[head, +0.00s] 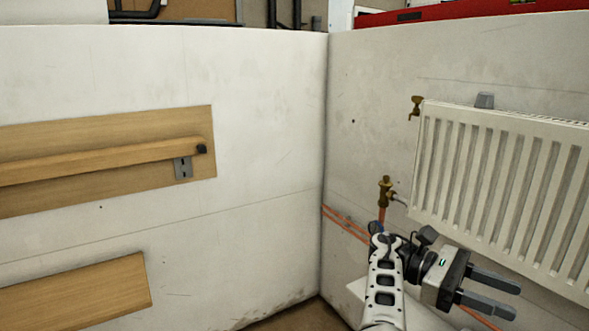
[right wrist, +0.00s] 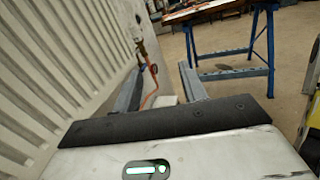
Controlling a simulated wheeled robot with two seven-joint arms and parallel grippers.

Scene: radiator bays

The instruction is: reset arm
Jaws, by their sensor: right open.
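My right gripper (head: 492,293) is at the lower right of the head view, its arm coming up from the bottom edge. Its two grey fingers point right and are apart, with nothing between them. It is in front of the lower part of the white radiator (head: 490,185). In the right wrist view the open fingers (right wrist: 158,85) show beyond the dark gripper edge, and the radiator (right wrist: 60,60) stands to their left. I cannot tell the exact gap to the radiator. My left gripper is not in view.
A brass valve (head: 385,190) on a copper pipe stands left of the radiator. Wooden boards (head: 100,150) with a rail are on the left wall. A blue-legged trestle (right wrist: 225,50) stands on open floor in the right wrist view.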

